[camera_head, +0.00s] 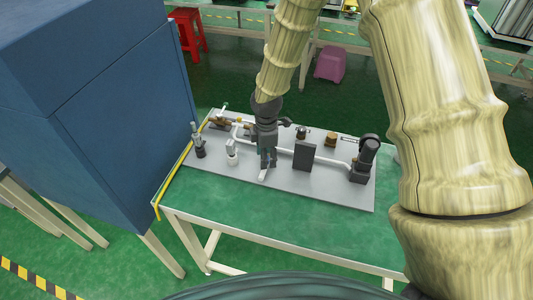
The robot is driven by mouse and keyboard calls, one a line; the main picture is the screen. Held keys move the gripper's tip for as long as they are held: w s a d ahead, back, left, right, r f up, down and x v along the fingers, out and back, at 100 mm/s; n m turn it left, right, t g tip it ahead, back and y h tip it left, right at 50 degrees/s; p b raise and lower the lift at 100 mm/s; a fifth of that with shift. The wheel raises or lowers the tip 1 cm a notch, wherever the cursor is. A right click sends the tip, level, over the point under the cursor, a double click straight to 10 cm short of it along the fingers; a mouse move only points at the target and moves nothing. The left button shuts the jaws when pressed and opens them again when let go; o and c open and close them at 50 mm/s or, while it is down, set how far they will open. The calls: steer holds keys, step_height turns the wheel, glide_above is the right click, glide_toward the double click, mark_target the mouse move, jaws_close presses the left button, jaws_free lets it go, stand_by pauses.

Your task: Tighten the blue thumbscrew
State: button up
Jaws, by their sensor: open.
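My gripper (268,162) points down over the front middle of the grey plate (325,197). Its dark fingers are small in the view, and nothing shows held between them. A small whitish part (264,174) shows at or just below the fingertips; I cannot tell if they touch it. I cannot make out a blue thumbscrew in this view; it may be hidden behind my gripper or too small to see.
The plate carries white pipes (330,160), a dark box (304,156), a dark upright unit (366,158), brass-coloured fittings (331,139) and a white-bodied part (232,152). It lies on a green table (290,226). A tall blue cabinet (120,130) stands close on the left.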

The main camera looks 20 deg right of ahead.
steer(key=shift+s+r, duration=0.2)
steer(key=shift+s, duration=0.2)
steer(key=shift+w+a+f, duration=0.1)
steer(key=shift+w+f, duration=0.45)
steer(key=shift+w, duration=0.1)
steer(key=shift+c, duration=0.6)
steer(key=c, duration=0.3)
steer(key=shift+s+r, duration=0.25)
steer(key=shift+s, duration=0.05)
jaws_close()
steer(key=shift+s+f, duration=0.1)
steer(key=shift+f, duration=0.05)
steer(key=shift+o, duration=2.1)
jaws_free()
